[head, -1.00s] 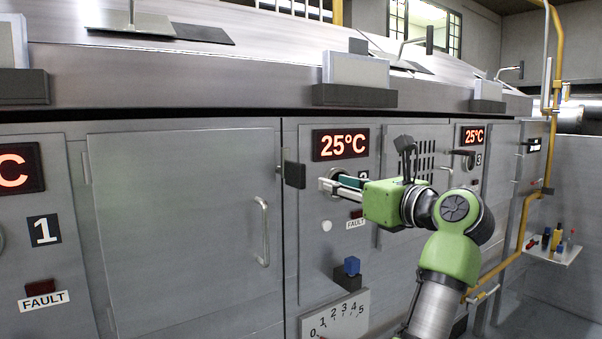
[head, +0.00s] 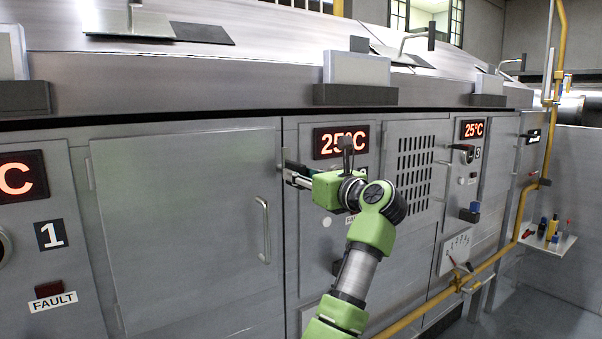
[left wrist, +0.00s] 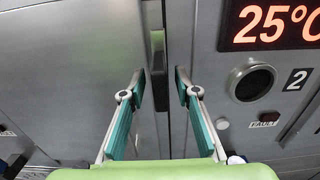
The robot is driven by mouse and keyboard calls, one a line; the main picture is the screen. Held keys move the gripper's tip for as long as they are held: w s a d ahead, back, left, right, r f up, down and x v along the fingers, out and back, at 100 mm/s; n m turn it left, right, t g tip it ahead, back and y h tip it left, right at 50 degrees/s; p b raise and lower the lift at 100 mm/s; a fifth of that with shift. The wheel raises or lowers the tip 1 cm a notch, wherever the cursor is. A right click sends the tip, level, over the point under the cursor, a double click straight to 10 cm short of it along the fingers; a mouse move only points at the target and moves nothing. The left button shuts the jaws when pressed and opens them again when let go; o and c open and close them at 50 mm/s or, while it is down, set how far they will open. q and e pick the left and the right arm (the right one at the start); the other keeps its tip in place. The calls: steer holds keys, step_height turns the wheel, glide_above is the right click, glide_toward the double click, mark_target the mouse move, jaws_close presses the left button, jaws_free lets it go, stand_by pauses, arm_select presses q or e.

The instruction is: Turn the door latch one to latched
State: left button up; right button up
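Oven door one (head: 190,220) is a flat grey panel with a bar handle, and it looks closed. Its latch (left wrist: 157,55) is a narrow upright bar with a dark lower part at the door's right edge in the left wrist view. My left gripper (head: 290,175) is at the door's right edge. In the left wrist view its two fingers (left wrist: 161,85) are spread, with the latch's lower end showing between them; contact cannot be told. My right gripper is out of view.
A 25°C display (head: 341,142) and a round dark port (left wrist: 251,82) sit just right of the latch. The door's bar handle (head: 264,230) stands out to the lower left. A yellow pipe (head: 520,205) and a small tool shelf (head: 550,240) are at far right.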

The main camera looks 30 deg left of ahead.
arm_select(q)
steer(key=shift+c, duration=0.3)
jaws_close()
